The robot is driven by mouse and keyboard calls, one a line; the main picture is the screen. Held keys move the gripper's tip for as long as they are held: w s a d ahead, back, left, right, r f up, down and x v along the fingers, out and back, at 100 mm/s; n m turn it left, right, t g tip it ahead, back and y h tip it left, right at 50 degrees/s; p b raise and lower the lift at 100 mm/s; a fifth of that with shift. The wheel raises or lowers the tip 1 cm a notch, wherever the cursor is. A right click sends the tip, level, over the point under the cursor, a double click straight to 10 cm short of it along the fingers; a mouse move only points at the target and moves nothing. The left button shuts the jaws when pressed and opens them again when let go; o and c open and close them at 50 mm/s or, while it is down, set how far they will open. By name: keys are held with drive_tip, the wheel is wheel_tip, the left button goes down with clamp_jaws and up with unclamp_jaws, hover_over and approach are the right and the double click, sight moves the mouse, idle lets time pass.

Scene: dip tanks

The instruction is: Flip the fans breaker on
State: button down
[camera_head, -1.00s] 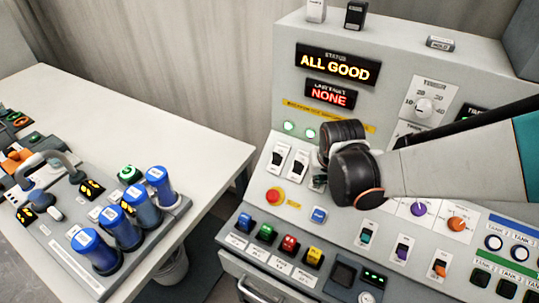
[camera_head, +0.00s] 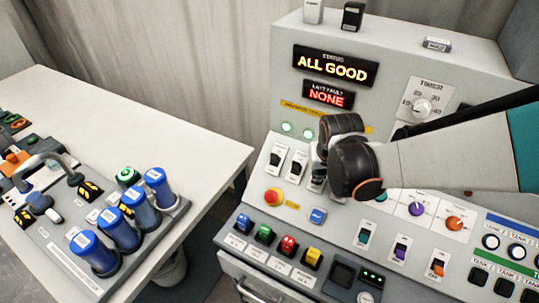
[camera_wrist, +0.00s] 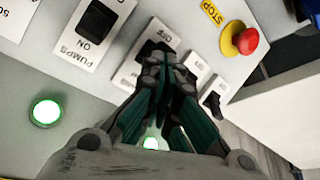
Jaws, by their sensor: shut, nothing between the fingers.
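A row of breaker switches sits on the sloped panel of the grey console. In the head view, two white-plated breakers (camera_head: 277,157) (camera_head: 297,164) show left of my gripper (camera_head: 325,152), and a third (camera_head: 318,184) is partly hidden under it. In the wrist view my gripper (camera_wrist: 166,68) is shut and empty, its tips over a breaker (camera_wrist: 152,47) with an OFF mark. The tips hide much of that breaker; contact is unclear. A breaker labelled PUMPS (camera_wrist: 97,22) is to its left, another (camera_wrist: 212,101) to its right. I cannot read a FANS label.
A red stop button (camera_head: 274,197) lies below the breakers. Green lamps (camera_head: 286,127) glow above them. The status display (camera_head: 336,67) reads ALL GOOD and the fault display (camera_head: 328,95) reads NONE. A white table (camera_head: 120,120) with blue cylinders (camera_head: 119,229) stands left.

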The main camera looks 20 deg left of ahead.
drive_tip(key=shift+w+r, duration=0.1)
drive_tip(key=shift+w, duration=0.4)
drive_tip(key=shift+s+r, duration=0.1)
drive_tip(key=s, duration=0.1)
drive_tip(key=s+r+p, duration=0.1)
drive_tip(key=s+r, duration=0.1)
drive_tip(key=shift+s+a, duration=0.1)
drive_tip(key=shift+s, duration=0.3)
idle(0.4)
drive_tip(key=a+p+v, duration=0.1)
drive_tip(key=p+v, duration=0.4)
drive_tip(key=v, duration=0.2)
drive_tip(key=shift+a+r, duration=0.2)
drive_tip(key=shift+r, duration=0.1)
drive_tip(key=shift+w+f, duration=0.1)
drive_tip(key=shift+w, duration=0.05)
